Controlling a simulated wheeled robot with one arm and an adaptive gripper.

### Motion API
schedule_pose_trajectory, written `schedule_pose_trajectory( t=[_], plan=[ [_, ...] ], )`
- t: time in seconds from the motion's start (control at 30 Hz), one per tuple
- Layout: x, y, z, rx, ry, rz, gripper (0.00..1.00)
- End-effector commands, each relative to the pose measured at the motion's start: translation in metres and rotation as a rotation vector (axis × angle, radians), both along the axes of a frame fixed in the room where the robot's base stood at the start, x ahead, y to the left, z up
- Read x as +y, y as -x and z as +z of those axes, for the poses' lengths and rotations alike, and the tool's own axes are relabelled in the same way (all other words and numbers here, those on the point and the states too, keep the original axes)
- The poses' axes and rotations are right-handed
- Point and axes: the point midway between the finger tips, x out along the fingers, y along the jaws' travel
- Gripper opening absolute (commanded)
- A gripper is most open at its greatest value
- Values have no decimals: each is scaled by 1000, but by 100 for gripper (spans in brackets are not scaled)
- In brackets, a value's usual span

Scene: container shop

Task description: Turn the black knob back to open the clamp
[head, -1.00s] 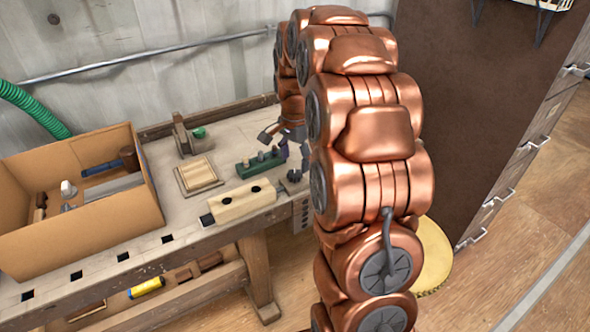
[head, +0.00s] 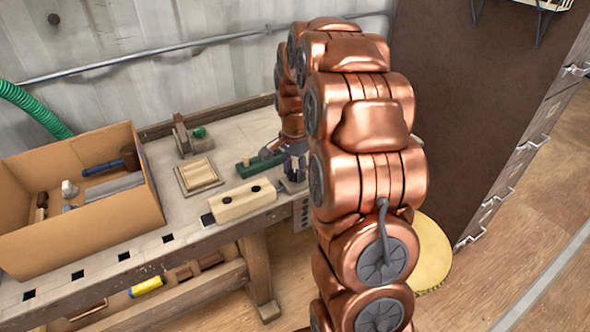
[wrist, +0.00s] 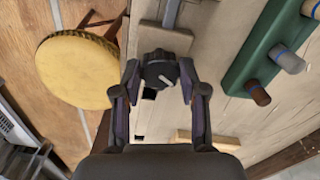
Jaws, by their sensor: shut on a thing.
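The black knob (wrist: 160,71) sits between my fingertips in the wrist view, with a pale pointer line on its face. My gripper (wrist: 159,80) is shut on it, one finger at each side.
On the bench (head: 150,245) are a pale wooden block (head: 240,208), a small wooden frame (head: 198,175) and a cardboard box (head: 90,243). A round yellow stool top (wrist: 75,70) is beside the bench.

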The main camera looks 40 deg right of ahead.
Motion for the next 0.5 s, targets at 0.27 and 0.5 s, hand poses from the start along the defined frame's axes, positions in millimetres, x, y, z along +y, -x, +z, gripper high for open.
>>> schedule_pose_trajectory(
  t=[0.27,0.5],
  plan=[
    [0,1,0,2,0,1,7],
    [0,0,-1,1,-1,46,7]
  ],
)
